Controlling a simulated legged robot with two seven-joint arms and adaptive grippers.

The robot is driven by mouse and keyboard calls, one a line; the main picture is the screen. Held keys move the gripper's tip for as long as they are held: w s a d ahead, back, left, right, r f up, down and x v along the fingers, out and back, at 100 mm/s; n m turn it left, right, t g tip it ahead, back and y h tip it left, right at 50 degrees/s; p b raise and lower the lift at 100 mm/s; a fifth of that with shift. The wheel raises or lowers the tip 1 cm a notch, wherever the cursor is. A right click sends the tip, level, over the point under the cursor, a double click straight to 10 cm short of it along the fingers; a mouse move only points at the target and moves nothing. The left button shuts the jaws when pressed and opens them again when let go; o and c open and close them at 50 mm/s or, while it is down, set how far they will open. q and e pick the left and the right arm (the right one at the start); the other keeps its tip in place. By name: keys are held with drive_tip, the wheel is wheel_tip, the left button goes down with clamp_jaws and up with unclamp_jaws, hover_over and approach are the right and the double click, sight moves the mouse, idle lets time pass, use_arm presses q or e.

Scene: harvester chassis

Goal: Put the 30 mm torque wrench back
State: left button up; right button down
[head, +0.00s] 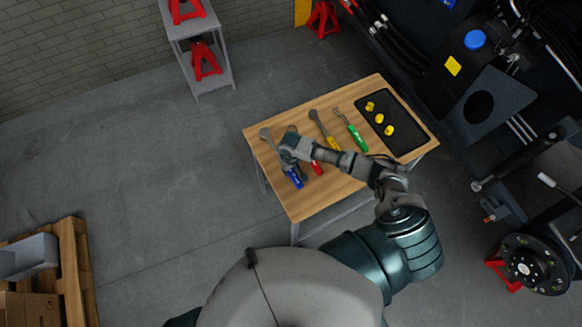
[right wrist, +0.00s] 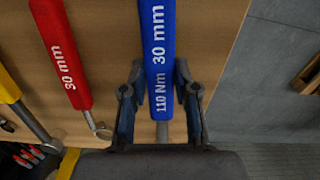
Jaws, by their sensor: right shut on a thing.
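The blue torque wrench (head: 295,179), marked 110 Nm 30 mm on its handle (right wrist: 158,40), is at the left end of the wooden table. Its metal head shows at the far left of the tabletop. My right gripper (head: 288,154) is over it, and in the right wrist view its fingers (right wrist: 159,72) sit on either side of the blue handle's lower end, shut on the wrench. I cannot tell whether the wrench touches the tabletop. A red-handled wrench (head: 317,168), marked 30 mm (right wrist: 62,50), lies beside it, partly hidden by my arm. My left gripper is out of view.
The wooden table (head: 300,204) also holds a yellow-handled wrench (head: 333,143), a green-handled wrench (head: 357,137) and a black tray (head: 408,141) with yellow pieces. The dark chassis (head: 500,90) stands at the right. A pallet (head: 72,260) is at lower left. Floor left of the table is clear.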

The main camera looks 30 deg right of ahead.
drive_tip(key=shift+f, duration=0.15)
drive_tip(key=shift+d+f, duration=0.1)
drive_tip(key=shift+d, duration=0.05)
drive_tip(key=shift+d+f, duration=0.1)
drive_tip(key=shift+d, duration=0.45)
drive_tip(key=c, duration=0.8)
unclamp_jaws()
drive_tip(key=shift+a, duration=0.5)
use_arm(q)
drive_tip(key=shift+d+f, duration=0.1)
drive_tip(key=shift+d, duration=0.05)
use_arm(e)
wheel_tip(320, 180, up, 12)
drive_tip(key=shift+s+a, duration=0.1)
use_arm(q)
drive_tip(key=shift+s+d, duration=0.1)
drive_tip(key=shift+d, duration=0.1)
use_arm(e)
drive_tip(key=shift+d, duration=0.3)
